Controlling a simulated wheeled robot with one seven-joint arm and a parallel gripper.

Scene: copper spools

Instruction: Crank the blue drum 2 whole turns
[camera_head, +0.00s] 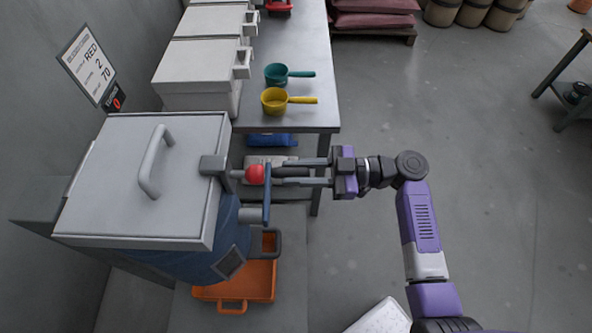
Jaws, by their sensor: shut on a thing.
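The blue drum (205,262) stands at the left under a grey lid box (105,195) with a bar handle on top. A blue crank arm (267,204) stands at its right side, its hub low and its far end up. A dark crank grip (292,172) sticks out to the right from that upper end. My gripper (285,173) comes in from the right with its two fingers on either side of the grip, shut on it. A red ball (254,174) on a grey bracket shows just left of the crank arm's upper end.
A wall sign (91,62) reads "RED 2 70", with a small dark counter (116,101) showing 0. A bench (295,45) behind holds white bins, a teal scoop (277,74) and a yellow scoop (274,101). An orange tray (235,290) lies below the drum.

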